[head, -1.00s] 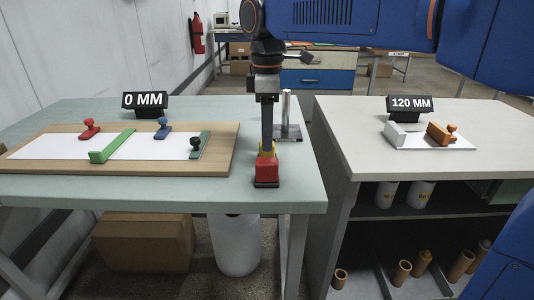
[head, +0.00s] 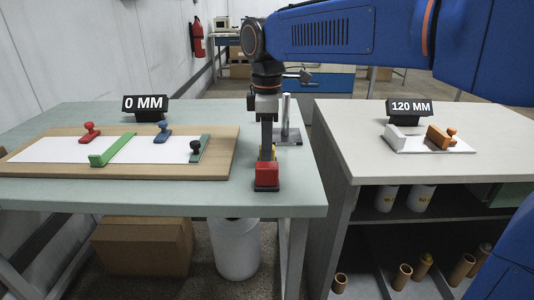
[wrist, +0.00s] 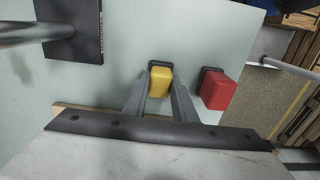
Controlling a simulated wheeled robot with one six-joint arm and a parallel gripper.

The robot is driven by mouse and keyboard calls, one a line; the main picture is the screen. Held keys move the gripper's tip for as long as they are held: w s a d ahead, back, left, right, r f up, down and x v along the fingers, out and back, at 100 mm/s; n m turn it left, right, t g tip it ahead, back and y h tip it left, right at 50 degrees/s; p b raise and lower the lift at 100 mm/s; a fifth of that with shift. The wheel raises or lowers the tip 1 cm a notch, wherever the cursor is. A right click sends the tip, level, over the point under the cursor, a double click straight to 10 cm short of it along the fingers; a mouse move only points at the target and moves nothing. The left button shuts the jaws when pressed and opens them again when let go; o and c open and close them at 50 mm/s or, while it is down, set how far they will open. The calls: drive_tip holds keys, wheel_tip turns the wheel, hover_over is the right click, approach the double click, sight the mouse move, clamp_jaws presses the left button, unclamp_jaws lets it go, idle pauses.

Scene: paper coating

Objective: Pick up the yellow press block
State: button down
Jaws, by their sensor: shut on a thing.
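The yellow press block (wrist: 160,82) is between the two finger ends of my gripper (wrist: 159,92) in the wrist view. The gripper is shut on it, and a dark part shows at its far end. In the head view my gripper (head: 267,152) points straight down and hides most of the block, with only thin yellow edges showing. I cannot tell whether the block is clear of the table. The red block (head: 267,174) stands just in front of it, and in the wrist view it is close to the right (wrist: 217,90).
A metal post on a dark plate (head: 286,124) stands behind my gripper. The wooden board (head: 225,165) with white paper, stamps and green bars lies to the left. Right of a gap is a grey table (head: 460,115) with a 120 MM sign (head: 409,107) and orange block.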

wheel_tip(320, 180, up, 10)
idle(0.5)
drive_tip(key=c, duration=2)
unclamp_jaws()
drive_tip(key=c, duration=0.4)
